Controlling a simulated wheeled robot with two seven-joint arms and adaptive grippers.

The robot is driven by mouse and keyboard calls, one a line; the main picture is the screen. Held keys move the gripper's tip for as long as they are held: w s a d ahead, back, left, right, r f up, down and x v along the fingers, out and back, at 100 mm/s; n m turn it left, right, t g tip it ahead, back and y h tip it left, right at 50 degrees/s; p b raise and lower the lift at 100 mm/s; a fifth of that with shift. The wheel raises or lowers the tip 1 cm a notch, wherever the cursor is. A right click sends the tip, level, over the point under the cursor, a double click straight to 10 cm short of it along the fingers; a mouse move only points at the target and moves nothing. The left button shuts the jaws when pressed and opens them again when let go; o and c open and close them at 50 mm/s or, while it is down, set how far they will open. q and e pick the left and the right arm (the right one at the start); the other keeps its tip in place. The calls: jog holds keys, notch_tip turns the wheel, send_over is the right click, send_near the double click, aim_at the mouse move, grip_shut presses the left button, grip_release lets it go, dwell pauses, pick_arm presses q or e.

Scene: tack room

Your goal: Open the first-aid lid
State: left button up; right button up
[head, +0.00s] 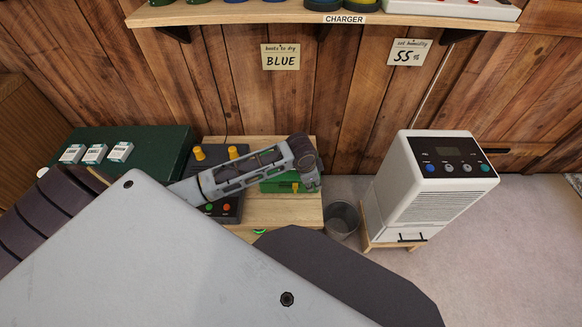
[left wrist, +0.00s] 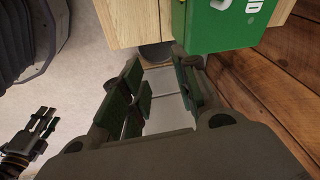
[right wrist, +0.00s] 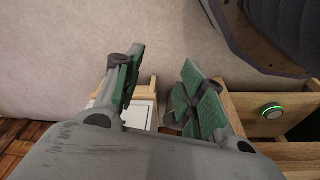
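The green first-aid box (head: 272,187) sits on the light wooden table, partly hidden behind my left arm. My left gripper (head: 313,183) is at the box's right end in the head view. The left wrist view shows that gripper (left wrist: 162,80) open and empty; I cannot tell if it touches the box. My right gripper (right wrist: 160,85) is open and empty in the right wrist view, and hidden in the head view.
A boot dryer (head: 225,207) with yellow pegs stands left of the box. A drawer knob with a green ring (right wrist: 272,112) is near my right gripper. A shelf (head: 300,12) runs above.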

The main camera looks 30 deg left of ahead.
aim_at(291, 175)
pick_arm(q)
jog(key=w+a+r+m+g+y+b, duration=0.1)
jog(key=w+a+r+m+y, duration=0.1)
jog(key=a+r, duration=0.6)
jog(key=shift+w+a+r, duration=0.2)
jog(key=shift+a+r, duration=0.2)
jog(key=shift+a, duration=0.75)
pick_arm(e)
jog(key=shift+s+a+f, duration=0.15)
jog(key=shift+s+f, duration=0.2)
jog(key=shift+f, duration=0.5)
jog(key=shift+s+a+f, duration=0.2)
jog(key=shift+s+f, duration=0.2)
jog(key=shift+f, duration=0.5)
jog(key=shift+s+a+f, duration=0.15)
jog(key=shift+s+f, duration=0.2)
jog(key=shift+f, duration=0.5)
pick_arm(q)
jog(key=shift+f, duration=0.1)
